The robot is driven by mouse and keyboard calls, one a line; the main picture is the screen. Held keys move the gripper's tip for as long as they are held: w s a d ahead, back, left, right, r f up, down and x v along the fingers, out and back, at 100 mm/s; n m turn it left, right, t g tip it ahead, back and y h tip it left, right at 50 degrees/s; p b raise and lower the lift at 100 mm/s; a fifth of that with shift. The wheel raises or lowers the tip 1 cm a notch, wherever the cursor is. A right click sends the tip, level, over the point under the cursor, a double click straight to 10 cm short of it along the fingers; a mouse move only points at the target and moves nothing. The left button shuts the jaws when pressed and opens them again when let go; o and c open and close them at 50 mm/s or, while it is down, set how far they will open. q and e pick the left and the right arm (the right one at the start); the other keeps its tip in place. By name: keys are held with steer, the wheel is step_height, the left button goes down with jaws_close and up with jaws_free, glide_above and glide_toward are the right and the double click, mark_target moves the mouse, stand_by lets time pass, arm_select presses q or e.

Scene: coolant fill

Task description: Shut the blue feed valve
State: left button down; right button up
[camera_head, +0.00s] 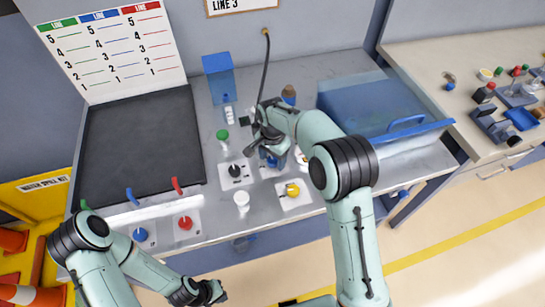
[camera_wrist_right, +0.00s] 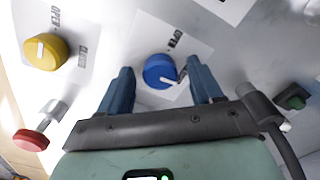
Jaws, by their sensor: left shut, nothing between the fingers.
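A blue knob valve (camera_wrist_right: 159,71) sits on a white plate marked "OPEN" in the right wrist view. A white pointer on it points to the right and slightly down. In the head view it shows only partly, under my right gripper (camera_head: 268,150). My right gripper is open in the right wrist view (camera_wrist_right: 160,66), one finger on each side of the blue knob; I cannot tell whether they touch it. My left gripper (camera_head: 207,292) is shut and empty, low in the head view, off the bench's front edge. Another blue knob (camera_head: 141,234) sits at the bench's front left, by a red knob (camera_head: 185,223).
A yellow knob (camera_head: 292,190) is near the blue valve, with a black dial (camera_head: 235,171) to the left. A blue translucent bin (camera_head: 370,108) stands to the right. A black cable hangs behind my right gripper.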

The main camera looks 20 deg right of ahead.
mark_target(272, 159)
steer(key=shift+r, duration=0.15)
arm_select(q)
steer(key=shift+w+r+p, duration=0.65)
steer(key=shift+w+r, duration=0.3)
steer(key=shift+w, duration=0.05)
arm_select(e)
step_height(272, 159, up, 13)
